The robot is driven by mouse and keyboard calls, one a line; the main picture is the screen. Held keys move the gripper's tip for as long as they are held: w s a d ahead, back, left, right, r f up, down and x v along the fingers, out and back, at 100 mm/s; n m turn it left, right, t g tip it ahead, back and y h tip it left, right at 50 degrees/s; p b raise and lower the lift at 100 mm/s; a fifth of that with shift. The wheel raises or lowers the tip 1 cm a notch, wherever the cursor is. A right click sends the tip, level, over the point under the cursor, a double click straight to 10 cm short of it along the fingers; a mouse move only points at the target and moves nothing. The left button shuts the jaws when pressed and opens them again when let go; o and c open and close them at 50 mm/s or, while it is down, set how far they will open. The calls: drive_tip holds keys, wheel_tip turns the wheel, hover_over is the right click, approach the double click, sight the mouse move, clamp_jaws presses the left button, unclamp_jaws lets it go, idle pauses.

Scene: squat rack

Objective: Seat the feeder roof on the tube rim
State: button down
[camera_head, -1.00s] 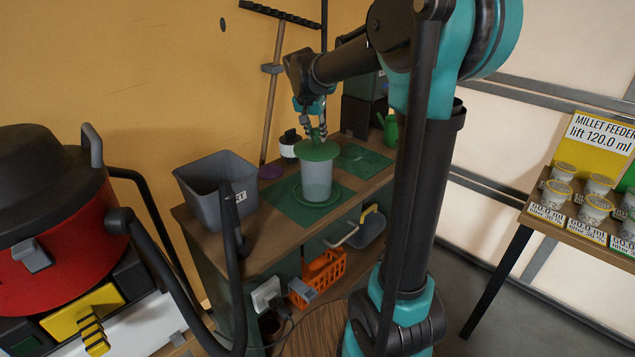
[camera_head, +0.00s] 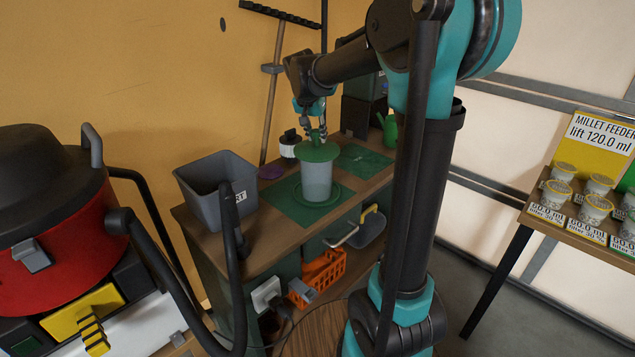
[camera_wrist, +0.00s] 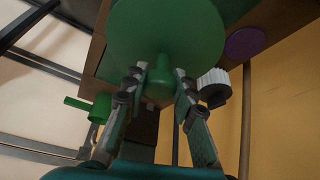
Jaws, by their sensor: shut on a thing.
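The feeder roof (camera_head: 317,152) is a green disc with a knob on top. It sits level over the clear grey feeder tube (camera_head: 317,182), which stands upright on a green mat with a round green base. No gap shows between roof and tube in the head view, but I cannot tell whether the roof rests on the rim. My gripper (camera_head: 317,131) is above the roof, shut on its knob. In the wrist view the fingers of my gripper (camera_wrist: 160,84) flank the knob, and the roof (camera_wrist: 165,30) hides the tube.
A grey bin (camera_head: 217,188) stands left of the tube on the bench. A second green mat (camera_head: 362,159) looks bare.

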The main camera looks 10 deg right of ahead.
drive_tip(key=shift+f, duration=0.4)
drive_tip(key=c, duration=1.2)
unclamp_jaws()
drive_tip(key=shift+o, duration=0.2)
drive_tip(key=shift+r, duration=0.1)
drive_tip(key=v, duration=1.1)
drive_tip(key=shift+s+r, duration=0.2)
drive_tip(key=shift+r, duration=0.15)
drive_tip(key=s+d+f+n+y, duration=0.1)
drive_tip(key=s+d+f+n, duration=0.2)
drive_tip(key=s+f, duration=1)
drive_tip(key=s+d+f+n+y, duration=0.1)
drive_tip(key=s+d+f+n, duration=0.2)
drive_tip(key=s+f, duration=1)
wheel_tip(320, 180, down, 3)
drive_tip(key=shift+d+y, duration=0.25)
drive_tip(key=shift+y, duration=0.05)
